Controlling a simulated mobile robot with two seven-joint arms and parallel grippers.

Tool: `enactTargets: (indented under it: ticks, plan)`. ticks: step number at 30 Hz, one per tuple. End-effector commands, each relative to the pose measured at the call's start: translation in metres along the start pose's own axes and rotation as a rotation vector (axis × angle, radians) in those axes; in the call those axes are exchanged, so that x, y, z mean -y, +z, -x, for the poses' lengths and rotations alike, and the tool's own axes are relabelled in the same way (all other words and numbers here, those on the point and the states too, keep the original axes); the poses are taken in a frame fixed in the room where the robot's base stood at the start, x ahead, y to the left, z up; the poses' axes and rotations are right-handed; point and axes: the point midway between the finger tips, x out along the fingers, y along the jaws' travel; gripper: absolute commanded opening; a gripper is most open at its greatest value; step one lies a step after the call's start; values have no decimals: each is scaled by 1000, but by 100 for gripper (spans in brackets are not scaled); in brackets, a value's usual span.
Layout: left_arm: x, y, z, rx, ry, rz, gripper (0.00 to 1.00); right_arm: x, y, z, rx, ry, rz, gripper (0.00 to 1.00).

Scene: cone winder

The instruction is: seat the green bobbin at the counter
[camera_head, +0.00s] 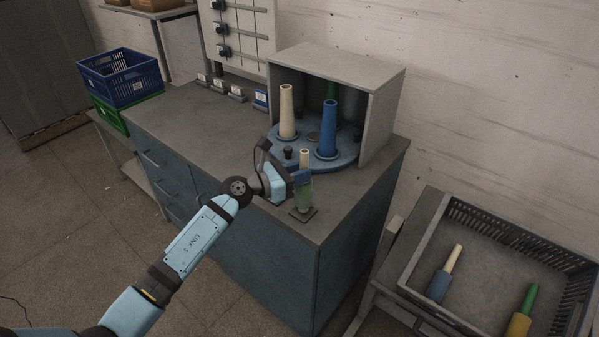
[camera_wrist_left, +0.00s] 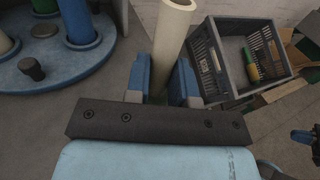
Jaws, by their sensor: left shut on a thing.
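My left gripper (camera_head: 302,178) is shut on the green bobbin (camera_head: 305,195), a cream tube with green winding at its lower part. The bobbin is upright above a small square plate (camera_head: 303,214) near the counter's front corner. I cannot tell whether its foot touches the plate. In the left wrist view the cream tube (camera_wrist_left: 172,30) rises between the blue fingers of the left gripper (camera_wrist_left: 161,85), and only a little green shows below. The grey counter (camera_head: 215,125) has blue drawer fronts.
A blue turntable (camera_head: 345,160) stands under a grey hood (camera_head: 390,110) just behind the gripper, bearing a cream cone (camera_head: 286,112), a blue cone (camera_head: 327,130) and a green one (camera_head: 332,90). A grey crate (camera_head: 480,235) with two bobbins is at right. The counter's left part is mostly clear.

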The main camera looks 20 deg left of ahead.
Motion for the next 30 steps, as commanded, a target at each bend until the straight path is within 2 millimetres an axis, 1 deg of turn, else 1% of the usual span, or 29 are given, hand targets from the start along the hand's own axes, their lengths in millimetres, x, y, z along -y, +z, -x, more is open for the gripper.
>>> enactTargets:
  ticks: [7, 16, 24, 25, 28, 30]
  plan:
    - [0, 0, 0, 0, 0, -1, 0, 0, 0, 0, 0, 0, 0, 0]
    - [-1, -6, 0, -1, 0, -1, 0, 0, 4, -3, 0, 0, 0, 0]
    - [0, -6, 0, 0, 0, -1, 0, 0, 4, -3, -1, 0, 0, 0]
    - [0, -6, 0, 0, 0, -1, 30, 0, 4, -3, -1, 0, 0, 0]
    - [0, -6, 0, 0, 0, -1, 52, 0, 4, -3, 0, 0, 0, 0]
    - [0, -6, 0, 0, 0, -1, 52, 0, 4, -3, -1, 0, 0, 0]
